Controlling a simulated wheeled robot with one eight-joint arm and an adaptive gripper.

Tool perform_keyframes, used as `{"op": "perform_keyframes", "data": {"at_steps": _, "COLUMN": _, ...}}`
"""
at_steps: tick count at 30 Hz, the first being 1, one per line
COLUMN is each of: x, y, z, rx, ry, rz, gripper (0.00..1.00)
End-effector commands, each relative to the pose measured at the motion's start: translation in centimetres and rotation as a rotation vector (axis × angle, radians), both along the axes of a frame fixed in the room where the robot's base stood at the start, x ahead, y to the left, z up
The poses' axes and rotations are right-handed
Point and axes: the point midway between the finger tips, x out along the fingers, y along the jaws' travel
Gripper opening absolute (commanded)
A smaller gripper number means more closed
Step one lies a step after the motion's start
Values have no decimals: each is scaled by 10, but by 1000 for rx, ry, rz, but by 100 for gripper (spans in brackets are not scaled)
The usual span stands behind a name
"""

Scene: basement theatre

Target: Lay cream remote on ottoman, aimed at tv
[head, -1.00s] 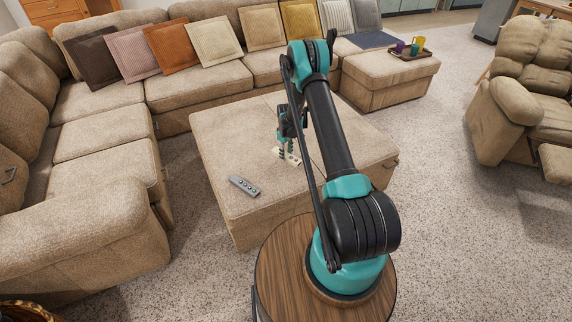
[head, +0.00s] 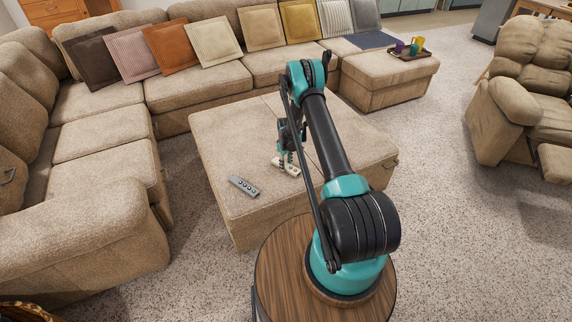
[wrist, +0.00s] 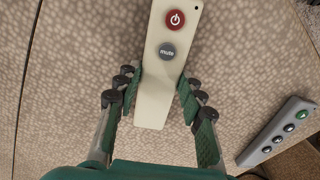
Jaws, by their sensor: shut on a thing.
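The cream remote (head: 291,171) is over the ottoman (head: 225,133), held by my gripper (head: 286,160). In the wrist view the cream remote (wrist: 153,97) shows a red power button and a grey mute button. The green finger pads of my gripper (wrist: 163,97) are shut on its two long sides near one end. The remote's face is towards the wrist camera. I cannot tell whether its underside touches the ottoman. The tv is not in view.
A grey remote (head: 244,186) lies on the ottoman, left of and nearer than the cream one; it also shows in the wrist view (wrist: 279,131). A sectional sofa (head: 197,82) with several cushions stands behind. A tray (head: 408,55) with cups is at the back right.

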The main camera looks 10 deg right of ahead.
Motion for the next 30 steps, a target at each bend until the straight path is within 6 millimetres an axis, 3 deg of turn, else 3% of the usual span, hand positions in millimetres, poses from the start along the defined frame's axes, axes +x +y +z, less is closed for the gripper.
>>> {"op": "perform_keyframes", "data": {"at_steps": 1, "x": 0, "y": 0, "z": 0, "rx": 0, "ry": 0, "rz": 0, "gripper": 42}}
{"op": "perform_keyframes", "data": {"at_steps": 5, "x": 0, "y": 0, "z": 0, "rx": 0, "ry": 0, "rz": 0, "gripper": 59}}
{"op": "perform_keyframes", "data": {"at_steps": 17, "x": 0, "y": 0, "z": 5, "rx": 0, "ry": 0, "rz": 0, "gripper": 60}}
{"op": "perform_keyframes", "data": {"at_steps": 23, "x": 0, "y": 0, "z": 34, "rx": 0, "ry": 0, "rz": 0, "gripper": 60}}
{"op": "perform_keyframes", "data": {"at_steps": 30, "x": 0, "y": 0, "z": 82, "rx": 0, "ry": 0, "rz": 0, "gripper": 60}}
